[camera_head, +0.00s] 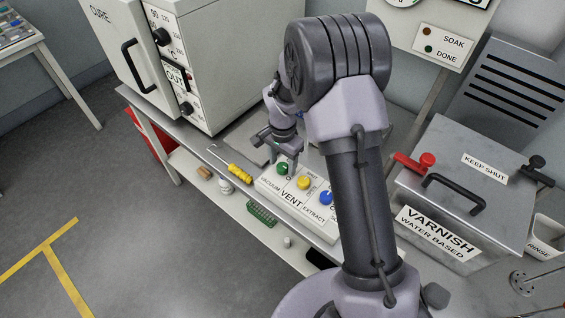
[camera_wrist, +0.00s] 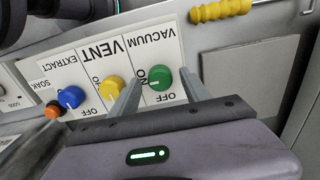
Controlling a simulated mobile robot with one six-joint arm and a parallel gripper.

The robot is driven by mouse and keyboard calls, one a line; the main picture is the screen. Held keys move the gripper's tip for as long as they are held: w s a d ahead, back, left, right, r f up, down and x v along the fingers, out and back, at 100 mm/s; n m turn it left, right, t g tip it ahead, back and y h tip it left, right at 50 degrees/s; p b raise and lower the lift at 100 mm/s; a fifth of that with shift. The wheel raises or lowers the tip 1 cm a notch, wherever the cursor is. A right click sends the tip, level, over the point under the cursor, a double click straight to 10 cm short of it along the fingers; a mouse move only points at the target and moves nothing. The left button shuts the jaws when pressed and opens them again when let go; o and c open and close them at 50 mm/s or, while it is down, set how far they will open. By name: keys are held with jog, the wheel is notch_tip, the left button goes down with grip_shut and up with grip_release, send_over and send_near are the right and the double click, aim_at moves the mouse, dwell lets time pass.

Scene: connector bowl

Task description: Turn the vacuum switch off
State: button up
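The vacuum switch is a green knob (camera_head: 283,169) at the left end of the white VENT panel (camera_head: 318,222). In the wrist view the green knob (camera_wrist: 161,78) shows upside down beside its VACUUM, ON and OFF labels. Its white mark appears to lie sideways, toward the left near ON. My gripper (camera_head: 281,158) is just above the knob. In the wrist view my gripper (camera_wrist: 160,72) is open, one finger on each side of the knob with gaps between. I cannot tell whether the fingertips reach down around it.
A yellow knob (camera_head: 304,183) and a blue knob (camera_head: 326,198) sit close by on the panel. A yellow-handled screwdriver (camera_head: 240,174) lies to the left. The CURE oven (camera_head: 215,60) stands behind left, the varnish tank (camera_head: 455,195) at right.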

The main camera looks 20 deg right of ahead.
grip_shut()
jog(key=n+p, duration=0.1)
jog(key=n, duration=0.4)
jog(key=shift+r, duration=0.1)
jog(key=n+p, duration=0.1)
jog(key=n, duration=0.3)
jog(key=n+p, duration=0.1)
jog(key=n, duration=0.3)
jog(key=shift+n, duration=0.4)
jog(key=shift+n+p, duration=0.5)
jog(key=shift+n, duration=1.5)
